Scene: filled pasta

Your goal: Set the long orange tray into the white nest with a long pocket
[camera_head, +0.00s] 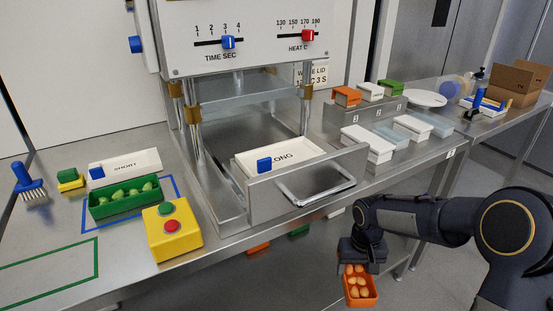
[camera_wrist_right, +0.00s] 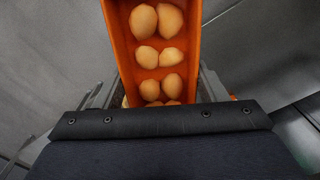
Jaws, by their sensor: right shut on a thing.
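The long orange tray (camera_head: 373,299) holds several pale filled pasta pieces. My right gripper (camera_head: 358,264) is shut on it and holds it off the bench, in front of the bench edge at the lower right. In the right wrist view the tray (camera_wrist_right: 194,50) extends away from the gripper, and its near end is hidden by the gripper body. The white nest marked LONG (camera_head: 312,149), with a blue handle (camera_head: 264,165), sits in the drawer of the sealing machine; its pocket is hard to make out. My left gripper is not in view.
The drawer front (camera_head: 256,205) with a metal loop handle (camera_head: 315,197) stands toward the bench edge. White trays (camera_head: 352,137) and a stepped rack (camera_head: 334,118) are at right.

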